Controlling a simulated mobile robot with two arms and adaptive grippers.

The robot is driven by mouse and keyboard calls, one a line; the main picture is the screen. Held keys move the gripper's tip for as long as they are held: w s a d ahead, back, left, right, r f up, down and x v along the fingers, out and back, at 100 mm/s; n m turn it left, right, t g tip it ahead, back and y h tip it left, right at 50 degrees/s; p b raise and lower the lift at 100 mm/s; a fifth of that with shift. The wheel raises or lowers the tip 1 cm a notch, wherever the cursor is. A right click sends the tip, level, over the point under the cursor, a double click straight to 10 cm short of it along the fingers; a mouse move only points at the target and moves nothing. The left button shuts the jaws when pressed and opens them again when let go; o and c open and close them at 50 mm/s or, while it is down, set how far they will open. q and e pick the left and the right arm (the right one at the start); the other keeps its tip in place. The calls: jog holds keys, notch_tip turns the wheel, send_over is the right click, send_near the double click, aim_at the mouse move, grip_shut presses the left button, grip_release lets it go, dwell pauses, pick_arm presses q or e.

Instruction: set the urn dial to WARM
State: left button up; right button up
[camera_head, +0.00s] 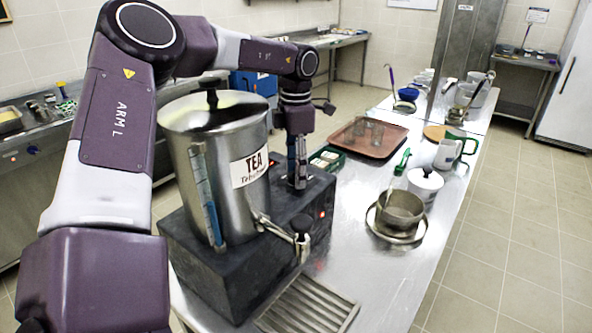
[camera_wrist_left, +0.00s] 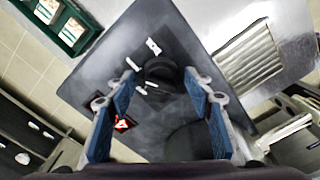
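The tea urn (camera_head: 222,165) is a steel pot with a TEA label, standing on a dark base (camera_head: 262,270). In the left wrist view the dial (camera_wrist_left: 160,70) is a black round knob on the dark base (camera_wrist_left: 100,65), with white marks around it. My left gripper (camera_head: 297,186) points down at the base beside the urn. In the left wrist view my left gripper (camera_wrist_left: 160,76) is open, its blue-padded fingers on either side of the dial. I cannot tell whether they touch it. In the head view the gripper hides the dial. The marks are too small to read. My right gripper is not in view.
The urn's tap (camera_head: 300,228) sticks out above a slatted drip tray (camera_head: 308,305). A small green box (camera_head: 327,160) stands behind the base. A brown tray with glasses (camera_head: 368,138), a steel bowl (camera_head: 401,210) and a white lidded pot (camera_head: 425,184) stand farther right.

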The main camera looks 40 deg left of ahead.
pick_arm(q)
notch_tip(320, 180, up, 12)
dwell(0.6)
jog(key=shift+f, duration=0.1)
dwell(0.5)
